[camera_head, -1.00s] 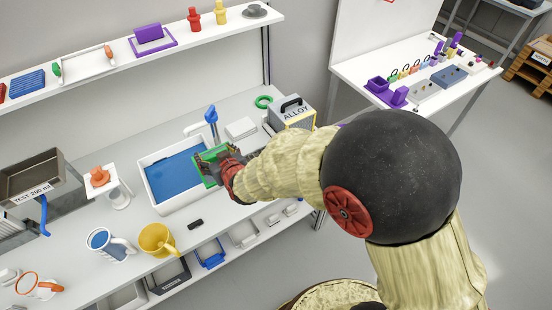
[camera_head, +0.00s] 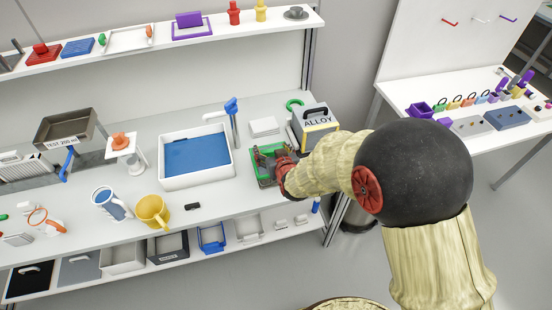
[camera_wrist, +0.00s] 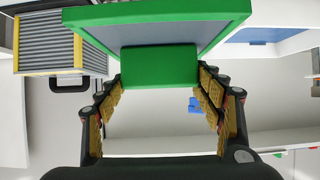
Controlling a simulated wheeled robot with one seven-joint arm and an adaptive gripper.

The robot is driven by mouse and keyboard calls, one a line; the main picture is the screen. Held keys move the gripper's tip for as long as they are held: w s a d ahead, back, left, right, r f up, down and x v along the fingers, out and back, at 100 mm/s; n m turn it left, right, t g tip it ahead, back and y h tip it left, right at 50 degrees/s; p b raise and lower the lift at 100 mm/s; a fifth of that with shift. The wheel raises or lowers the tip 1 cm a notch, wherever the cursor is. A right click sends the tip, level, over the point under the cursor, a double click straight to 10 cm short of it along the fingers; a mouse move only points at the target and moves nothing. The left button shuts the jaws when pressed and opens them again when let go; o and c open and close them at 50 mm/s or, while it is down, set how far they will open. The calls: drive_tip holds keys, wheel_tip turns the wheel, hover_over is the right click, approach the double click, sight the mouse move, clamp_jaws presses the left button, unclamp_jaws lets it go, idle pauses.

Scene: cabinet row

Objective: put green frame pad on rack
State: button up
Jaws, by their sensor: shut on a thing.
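The green frame pad (camera_head: 258,172) has a green rim and a grey face, and my gripper and arm partly cover it in the head view. My gripper (camera_head: 272,160) is shut on it, just right of the white tub and left of the ALLOY case. In the wrist view the pad's green block (camera_wrist: 159,66) sits between the two fingers of my gripper (camera_wrist: 160,82), with the wide green rim and grey face beyond. Whether the pad touches the counter cannot be told. No rack is clearly identifiable; an upper shelf (camera_head: 225,36) and a lower shelf hold several frames and pads.
The white tub (camera_head: 232,160) with a blue inside stands left of my gripper. The ALLOY case (camera_head: 318,124) stands close on the right, with a white stack (camera_head: 264,126) behind. A yellow mug (camera_head: 151,210) stands farther left. The counter's front strip is mostly clear.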

drive_tip(key=w+f, duration=0.1)
drive_tip(key=f, duration=0.1)
drive_tip(key=w+f+b, duration=0.1)
drive_tip(key=w+f, duration=0.1)
drive_tip(key=w+d+f, duration=0.1)
drive_tip(key=w+f, duration=0.1)
drive_tip(key=shift+w+d+f+b, duration=0.1)
drive_tip(key=shift+w+f+b, duration=0.15)
drive_tip(key=shift+b, duration=0.15)
drive_tip(key=shift+f+b, duration=0.55)
drive_tip(key=shift+f, duration=0.8)
drive_tip(key=shift+f, duration=0.2)
drive_tip(key=o, duration=1.3)
drive_tip(key=shift+o, duration=0.2)
drive_tip(key=shift+r, duration=0.1)
